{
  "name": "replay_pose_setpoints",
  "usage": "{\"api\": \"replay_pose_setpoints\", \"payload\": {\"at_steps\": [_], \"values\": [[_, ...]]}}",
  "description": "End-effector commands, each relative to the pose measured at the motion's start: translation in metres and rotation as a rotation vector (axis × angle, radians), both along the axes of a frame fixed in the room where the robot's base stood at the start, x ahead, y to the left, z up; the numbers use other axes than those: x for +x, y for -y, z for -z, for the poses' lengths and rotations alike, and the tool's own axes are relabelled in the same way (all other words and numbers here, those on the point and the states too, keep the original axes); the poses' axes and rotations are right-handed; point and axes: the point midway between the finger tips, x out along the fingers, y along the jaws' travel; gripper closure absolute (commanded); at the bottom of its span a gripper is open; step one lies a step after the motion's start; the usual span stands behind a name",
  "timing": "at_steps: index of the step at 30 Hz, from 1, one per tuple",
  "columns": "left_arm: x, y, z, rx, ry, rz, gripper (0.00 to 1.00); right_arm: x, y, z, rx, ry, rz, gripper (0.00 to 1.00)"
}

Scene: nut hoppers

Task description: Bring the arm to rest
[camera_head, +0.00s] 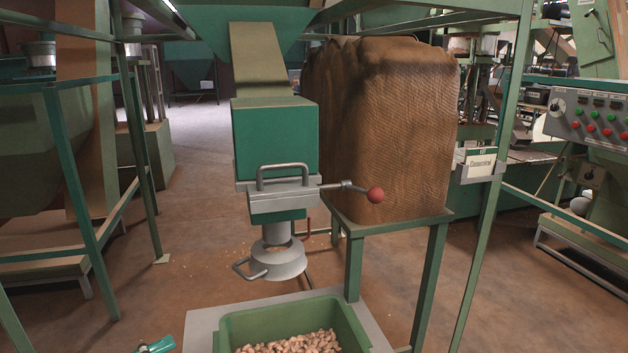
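A small teal and grey part (155,346) shows at the bottom edge, left of the middle, cut off by the frame. It may be part of my own arm, but I cannot tell which part. No gripper fingers are visible. Neither gripper can be made out, and nothing is seen held. The hopper outlet (275,140) is a green box with a grey slide frame. A lever with a red knob (375,195) sticks out to its right. A grey metal spout (277,262) with a side handle hangs below it.
A green crate (232,326) holding nuts stands under the spout on a grey platform (199,325). A large brown sack (400,130) sits on a green stand (432,217) behind. Green frame posts stand left and right. A control panel (597,122) is at far right.

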Motion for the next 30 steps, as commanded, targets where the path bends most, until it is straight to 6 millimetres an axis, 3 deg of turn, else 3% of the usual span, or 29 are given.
{"api": "replay_pose_setpoints", "payload": {"at_steps": [2,7,17,22,27,30], "values": [[-0.001,-0.001,0.000,0.000,0.000,-0.002,0.63,0.000,0.000,0.000,0.000,0.000,0.000,0.43],[-0.007,0.014,0.031,0.032,-0.110,0.043,0.63,0.000,0.000,0.000,0.000,0.001,0.000,0.43],[-0.039,0.054,0.116,0.160,-0.393,0.169,0.63,0.000,0.000,0.000,0.000,0.000,0.000,0.43],[-0.077,0.080,0.183,0.311,-0.597,0.270,0.63,0.000,0.000,0.000,0.000,0.000,0.000,0.43],[-0.149,0.098,0.279,0.644,-0.820,0.402,0.63,0.000,0.000,0.000,0.000,0.000,0.000,0.43],[-0.178,0.096,0.321,0.858,-0.841,0.439,0.63,0.000,0.000,0.000,0.000,0.000,0.000,0.43]]}}
